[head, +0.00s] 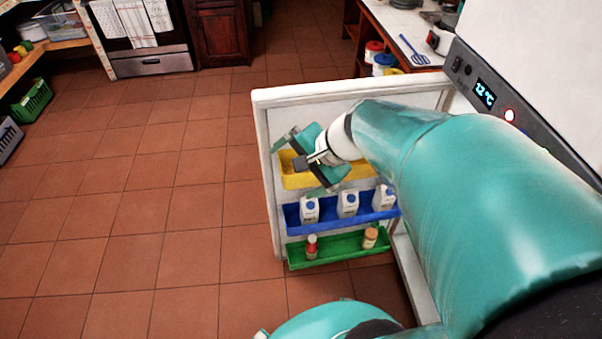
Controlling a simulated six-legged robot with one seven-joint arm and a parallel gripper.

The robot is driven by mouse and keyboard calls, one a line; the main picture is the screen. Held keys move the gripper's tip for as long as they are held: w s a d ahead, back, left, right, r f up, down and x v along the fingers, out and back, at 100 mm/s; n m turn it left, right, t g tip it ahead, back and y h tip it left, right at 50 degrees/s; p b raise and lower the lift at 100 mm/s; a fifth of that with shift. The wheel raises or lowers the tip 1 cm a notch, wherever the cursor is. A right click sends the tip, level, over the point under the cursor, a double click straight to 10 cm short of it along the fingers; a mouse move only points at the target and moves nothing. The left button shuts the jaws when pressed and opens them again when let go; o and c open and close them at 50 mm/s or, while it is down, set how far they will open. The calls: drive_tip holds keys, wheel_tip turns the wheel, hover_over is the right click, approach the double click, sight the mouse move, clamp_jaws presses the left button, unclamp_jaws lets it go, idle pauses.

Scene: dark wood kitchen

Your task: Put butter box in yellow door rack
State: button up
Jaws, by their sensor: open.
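The yellow door rack (364,171) is the top one of the racks on the inner side of the open fridge door (262,120). My gripper (302,166) is in front of this rack and hides much of it. Its teal fingers are spread apart. I cannot make out a butter box in the head view, neither between the fingers nor in the visible parts of the rack. The inside of the rack behind my gripper is hidden. I cannot tell whether the fingers touch the rack.
Below are a blue rack (325,222) with white cartons and a green rack (340,250) with two small bottles. The fridge's control panel (484,94) is at the right. Tiled floor (150,210) lies clear on the left. A counter (410,35) stands behind the door.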

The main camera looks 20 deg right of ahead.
drive_tip(key=s+a+r+n+h, duration=0.2)
drive_tip(key=s+r+n+h, duration=0.3)
drive_tip(key=s+n, duration=0.4)
drive_tip(key=r+n, duration=0.1)
drive_tip(key=n, duration=0.1)
drive_tip(key=shift+s+n, duration=0.2)
drive_tip(key=shift+n, duration=0.2)
drive_tip(key=shift+a, duration=0.1)
drive_tip(key=shift+c, duration=0.2)
